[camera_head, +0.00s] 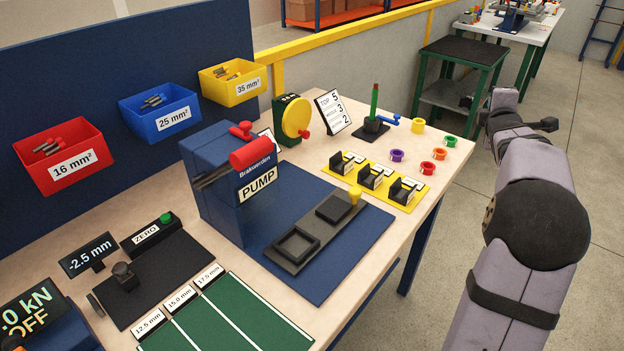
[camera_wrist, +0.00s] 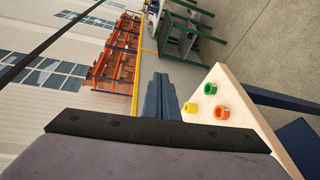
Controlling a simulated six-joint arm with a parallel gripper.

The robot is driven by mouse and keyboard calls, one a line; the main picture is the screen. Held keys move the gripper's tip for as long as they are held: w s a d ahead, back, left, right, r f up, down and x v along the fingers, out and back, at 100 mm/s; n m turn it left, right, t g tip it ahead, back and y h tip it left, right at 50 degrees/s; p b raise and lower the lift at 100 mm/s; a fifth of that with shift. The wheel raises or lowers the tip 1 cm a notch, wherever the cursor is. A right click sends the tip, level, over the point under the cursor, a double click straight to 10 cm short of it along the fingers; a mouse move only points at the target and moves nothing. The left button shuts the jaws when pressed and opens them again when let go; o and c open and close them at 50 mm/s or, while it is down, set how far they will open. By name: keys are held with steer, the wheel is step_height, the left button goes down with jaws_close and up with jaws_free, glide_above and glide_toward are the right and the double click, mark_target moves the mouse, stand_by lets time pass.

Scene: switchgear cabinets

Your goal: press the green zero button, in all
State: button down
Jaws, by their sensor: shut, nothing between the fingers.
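The green button (camera_head: 166,218) sits on top of a black box with a ZERO label (camera_head: 146,234), at the left of the bench in the head view. Nothing covers it. A display reading -2.5 mm (camera_head: 89,255) stands beside the box. My gripper (camera_wrist: 160,82) is shut and empty in the wrist view. My arm is at the right of the head view, beyond the bench's edge and far from the button; my fingertips cannot be made out there. The button is not in the wrist view.
The blue pump press (camera_head: 225,180) stands between my arm and the ZERO box. A black gauge stand (camera_head: 122,275) and green mat (camera_head: 225,320) lie near the box. Bins, including a red one (camera_head: 62,158), hang behind. Coloured rings, including a green one (camera_wrist: 210,88), lie on the bench (camera_wrist: 228,85).

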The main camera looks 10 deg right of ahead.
steer(key=w+a+r+n+t+y+p, duration=0.1)
steer(key=w+a+r+n+y+p, duration=0.2)
steer(key=a, duration=0.7)
steer(key=w+a+r+n+t+y, duration=0.1)
steer(key=w+a+r+n+y, duration=0.25)
steer(key=a, duration=0.75)
steer(key=w+a+r+n+t+y+p, duration=0.2)
steer(key=w+a+r+n, duration=0.15)
steer(key=a, duration=0.65)
steer(key=s+a+r+n+g+y+p, duration=0.1)
steer(key=s+a+r+n+y+p, duration=0.3)
steer(key=a, duration=1.1)
steer(key=a+r+n+g+y+p, duration=0.15)
steer(key=a+n+y, duration=0.5)
steer(key=a, duration=0.85)
steer(key=s+a+f+n+g+p, duration=0.1)
steer(key=s+a+f+g+p, duration=0.2)
steer(key=a, duration=0.6)
steer(key=s+a+f+n+g+p, duration=0.1)
steer(key=s+a+f+g+p, duration=0.15)
steer(key=s+a, duration=0.45)
steer(key=s+a+f+m+g+h+p, duration=0.1)
steer(key=s+f+m+h+p, duration=0.1)
steer(key=f, duration=0.6)
steer(key=s+f+m+h+p, duration=0.3)
steer(key=s+f+h, duration=0.3)
steer(key=f, duration=0.2)
steer(key=shift+a+g+p, duration=0.4)
steer(key=shift+p, duration=0.25)
